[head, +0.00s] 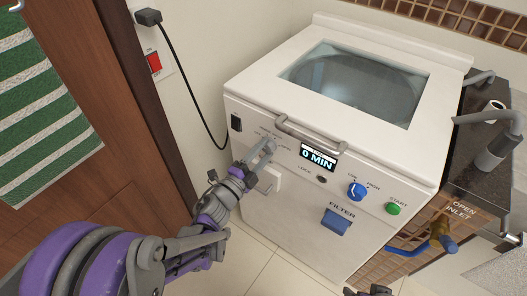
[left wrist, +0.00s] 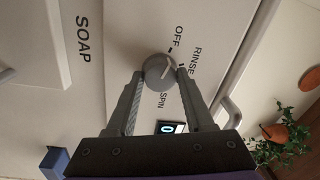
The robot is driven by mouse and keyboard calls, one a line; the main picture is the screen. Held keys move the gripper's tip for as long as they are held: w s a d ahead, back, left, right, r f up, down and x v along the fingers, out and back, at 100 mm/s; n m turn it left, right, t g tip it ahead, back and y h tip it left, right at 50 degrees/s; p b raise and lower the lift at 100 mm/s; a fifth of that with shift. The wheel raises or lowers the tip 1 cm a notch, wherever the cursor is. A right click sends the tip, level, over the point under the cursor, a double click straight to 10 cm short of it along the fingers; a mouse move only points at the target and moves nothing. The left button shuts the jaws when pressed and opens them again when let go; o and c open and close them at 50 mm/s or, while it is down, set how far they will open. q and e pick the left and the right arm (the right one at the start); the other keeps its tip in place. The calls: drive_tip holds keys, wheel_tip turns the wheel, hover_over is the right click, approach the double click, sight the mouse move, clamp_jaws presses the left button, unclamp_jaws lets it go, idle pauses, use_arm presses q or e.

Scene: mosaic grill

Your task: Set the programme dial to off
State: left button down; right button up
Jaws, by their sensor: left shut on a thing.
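The programme dial (left wrist: 158,69) is a round grey knob on the white front panel. In the left wrist view, its pale pointer line is aimed up and right, between the OFF and RINSE marks. The SPIN label is below. My left gripper (left wrist: 158,82) is shut on the dial, with one finger on each side. In the head view, my left gripper (head: 262,153) reaches the panel left of the display and hides most of the dial. My right gripper (head: 369,290) shows only as a dark tip at the bottom edge; its jaws are not clear.
The white washer (head: 340,215) has a 0 MIN display (head: 318,157), a lid handle (head: 308,133), a blue knob (head: 357,190), a green START button (head: 393,208) and a blue filter handle (head: 336,221). A wooden door (head: 105,170) stands left. Pipes and an inlet valve (head: 441,236) are right.

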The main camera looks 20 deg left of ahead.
use_arm(q)
drive_tip(key=shift+n, duration=0.3)
idle(0.4)
drive_tip(key=shift+c, duration=1.4)
unclamp_jaws()
drive_tip(key=shift+s, duration=0.1)
drive_tip(key=v, duration=1)
drive_tip(key=shift+s+a, duration=0.15)
drive_tip(key=shift+s, duration=0.15)
